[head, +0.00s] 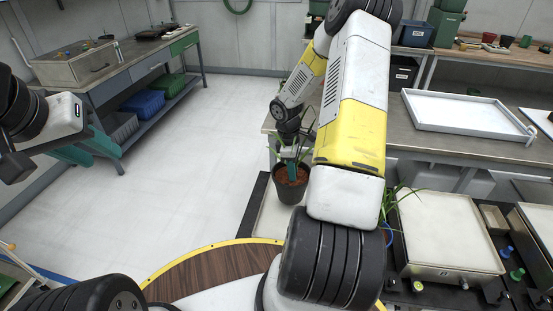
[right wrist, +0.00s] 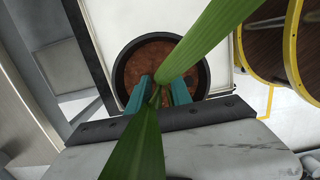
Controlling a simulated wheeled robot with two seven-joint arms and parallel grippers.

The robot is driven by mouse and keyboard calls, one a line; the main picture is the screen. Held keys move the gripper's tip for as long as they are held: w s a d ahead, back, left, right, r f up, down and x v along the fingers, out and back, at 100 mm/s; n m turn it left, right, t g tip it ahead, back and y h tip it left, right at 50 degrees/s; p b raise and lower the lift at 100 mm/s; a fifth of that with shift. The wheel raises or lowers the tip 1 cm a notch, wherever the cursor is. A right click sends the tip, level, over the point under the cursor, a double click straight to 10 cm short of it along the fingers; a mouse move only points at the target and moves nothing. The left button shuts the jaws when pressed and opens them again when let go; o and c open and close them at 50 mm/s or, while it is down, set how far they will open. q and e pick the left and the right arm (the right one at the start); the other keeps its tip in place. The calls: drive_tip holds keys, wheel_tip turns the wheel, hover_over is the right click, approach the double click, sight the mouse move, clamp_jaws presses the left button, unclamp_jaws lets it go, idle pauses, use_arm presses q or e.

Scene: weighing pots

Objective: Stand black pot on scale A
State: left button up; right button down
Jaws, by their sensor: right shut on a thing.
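The black pot (head: 289,192), with brown soil and a green plant, is at the centre of the head view. It also shows from above in the right wrist view (right wrist: 118,75). My right gripper (right wrist: 160,93) has its teal fingers on both sides of the plant's stem, shut on it above the soil. The pot is upright over a white plate (head: 270,218) with a dark edge; I cannot tell whether it touches. My arm hides part of this plate. No letter A is readable. My left gripper (head: 92,148) is empty, its teal fingers apart, at the far left.
A white-topped scale (head: 440,230) with an unclear front mark stands at right, another (head: 540,225) beyond it. Coloured knobs (head: 517,274) lie near them. A bench with a white tray (head: 465,113) is behind. Leaves of another plant (head: 398,197) show beside my right arm. Floor at left is clear.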

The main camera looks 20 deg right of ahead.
drive_tip(key=shift+w+d+f, duration=0.15)
drive_tip(key=shift+w+d, duration=0.05)
drive_tip(key=shift+w, duration=0.75)
drive_tip(key=shift+f, duration=1.75)
drive_tip(key=c, duration=1.1)
unclamp_jaws()
drive_tip(key=shift+c, duration=0.2)
